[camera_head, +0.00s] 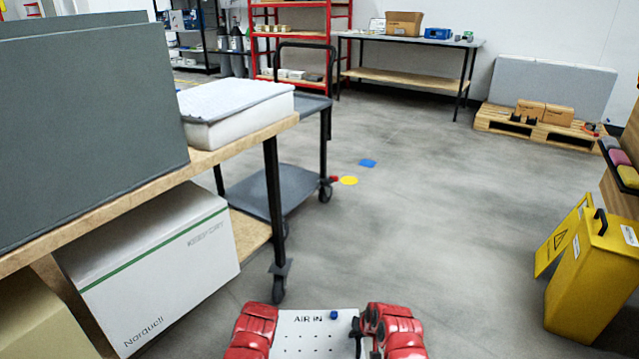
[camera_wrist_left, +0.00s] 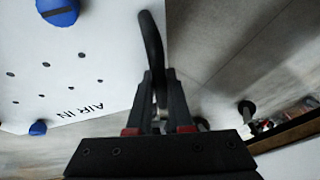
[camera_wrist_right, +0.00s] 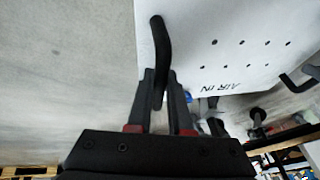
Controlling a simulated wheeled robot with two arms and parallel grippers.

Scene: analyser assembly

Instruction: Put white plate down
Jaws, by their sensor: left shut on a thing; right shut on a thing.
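The white plate (camera_head: 300,345) is held up low in front of me, between my two red arms, over the floor. It bears the words "AIR IN", several small holes and a blue knob (camera_head: 333,315). In the left wrist view my left gripper (camera_wrist_left: 160,85) is shut on a black handle (camera_wrist_left: 152,40) at one edge of the plate (camera_wrist_left: 105,60). In the right wrist view my right gripper (camera_wrist_right: 160,85) is shut on the other black handle (camera_wrist_right: 158,40). The plate's near part is cut off in the head view.
A wooden-topped bench (camera_head: 235,138) stands at the left with grey panels (camera_head: 90,120) and a white foam block (camera_head: 235,108) on it. A dark cart (camera_head: 285,190) stands behind. A yellow bin (camera_head: 590,275) stands at the right.

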